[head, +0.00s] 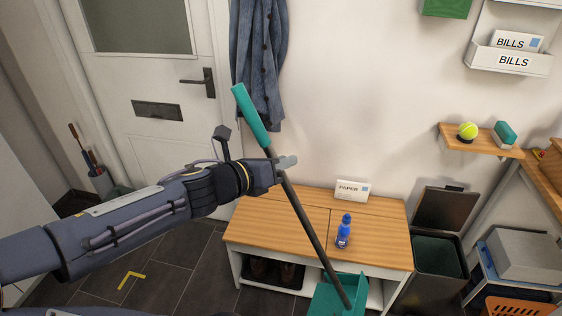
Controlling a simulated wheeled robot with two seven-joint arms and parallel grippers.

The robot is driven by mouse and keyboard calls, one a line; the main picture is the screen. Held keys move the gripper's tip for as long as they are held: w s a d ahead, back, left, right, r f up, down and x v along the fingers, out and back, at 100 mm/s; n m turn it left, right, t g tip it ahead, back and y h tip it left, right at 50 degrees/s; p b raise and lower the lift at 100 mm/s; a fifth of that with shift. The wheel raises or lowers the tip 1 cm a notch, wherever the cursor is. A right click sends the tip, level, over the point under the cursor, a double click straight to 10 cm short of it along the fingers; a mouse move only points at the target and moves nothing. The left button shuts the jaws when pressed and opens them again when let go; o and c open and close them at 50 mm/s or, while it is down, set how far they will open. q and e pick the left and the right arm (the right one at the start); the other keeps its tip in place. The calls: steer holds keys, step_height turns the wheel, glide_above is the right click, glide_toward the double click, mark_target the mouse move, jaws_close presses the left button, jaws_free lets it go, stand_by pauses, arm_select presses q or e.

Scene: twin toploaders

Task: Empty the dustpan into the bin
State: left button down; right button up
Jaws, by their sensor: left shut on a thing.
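The dustpan has a long dark handle with a teal grip (251,115) at the top and a teal pan (326,298) at the bottom. My left gripper (285,163) is shut on the handle below the grip. The dustpan hangs tilted, its pan at the lower right, in front of the bench; the frame's bottom edge cuts it off, and its contents cannot be made out. A dark bin (437,268) with its lid (445,209) raised stands right of the bench. My right gripper is out of view.
A wooden-topped bench (262,223) carries a blue bottle (344,231) and a PAPER box (351,190). A wall shelf (480,140) holds a tennis ball (467,131). An orange crate (512,306) and grey boxes crowd the bin's right side.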

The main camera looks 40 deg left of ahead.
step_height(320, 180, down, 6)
steer(key=b, duration=0.4)
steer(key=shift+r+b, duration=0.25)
steer(key=shift+b, duration=0.05)
